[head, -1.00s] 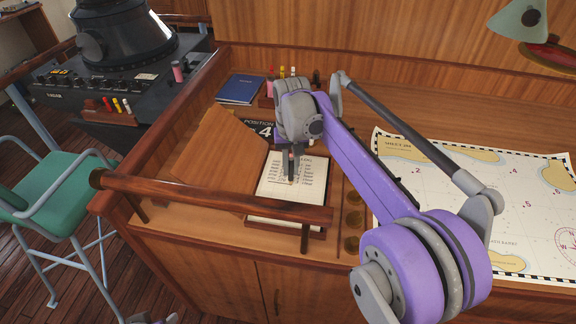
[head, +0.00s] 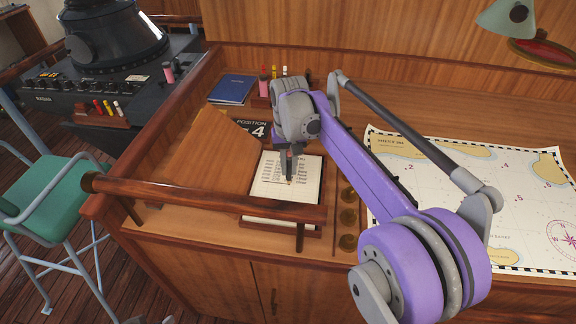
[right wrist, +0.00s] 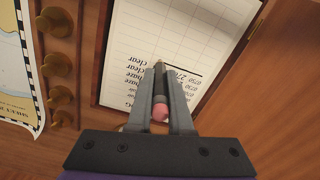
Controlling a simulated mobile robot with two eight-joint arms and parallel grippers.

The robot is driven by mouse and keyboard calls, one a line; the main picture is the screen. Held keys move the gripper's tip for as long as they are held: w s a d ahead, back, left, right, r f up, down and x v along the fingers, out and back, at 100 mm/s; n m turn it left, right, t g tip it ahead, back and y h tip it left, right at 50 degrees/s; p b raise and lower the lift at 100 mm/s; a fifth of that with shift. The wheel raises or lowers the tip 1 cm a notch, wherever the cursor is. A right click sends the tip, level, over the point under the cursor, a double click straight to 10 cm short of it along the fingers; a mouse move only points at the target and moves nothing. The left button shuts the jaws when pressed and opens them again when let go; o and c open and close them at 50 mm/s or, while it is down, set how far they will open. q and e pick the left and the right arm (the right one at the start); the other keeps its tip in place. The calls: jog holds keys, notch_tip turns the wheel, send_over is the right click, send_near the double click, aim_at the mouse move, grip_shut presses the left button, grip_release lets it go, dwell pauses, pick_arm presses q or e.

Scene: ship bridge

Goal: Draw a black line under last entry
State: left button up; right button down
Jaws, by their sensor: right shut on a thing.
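The open logbook page (head: 312,172) lies on the desk, white with rows of dark writing. It also shows in the right wrist view (right wrist: 130,35). My right gripper (head: 289,170) is over the page and shut on a dark pencil (right wrist: 160,90) with a pink end. The pencil's tip points down at the page, close to the last written rows; I cannot tell for sure whether it touches. A dark stroke (right wrist: 184,70) shows beside the tip, below the entries. The gripper hides part of the writing. My left gripper is not clearly in view.
A wooden rail (head: 205,198) runs along the desk's front edge, close to the page. The brown cover (head: 215,150) lies left of the page. A chart (head: 480,190) lies to the right, with brass knobs (head: 348,218) between. A blue book (head: 232,90) is behind.

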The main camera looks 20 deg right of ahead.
jog(key=shift+s+d, duration=0.3)
jog(key=shift+d, duration=0.15)
jog(key=shift+s+d, duration=0.3)
jog(key=shift+d, duration=0.2)
jog(key=shift+s+d, duration=0.1)
jog(key=shift+d, duration=0.05)
dwell(0.3)
jog(key=shift+s+d, duration=0.2)
jog(key=shift+d, duration=0.1)
jog(key=shift+s+d, duration=0.3)
jog(key=shift+d, duration=0.15)
jog(key=shift+d, duration=0.1)
dwell(0.4)
jog(key=shift+s+d, duration=0.25)
jog(key=shift+d, duration=0.15)
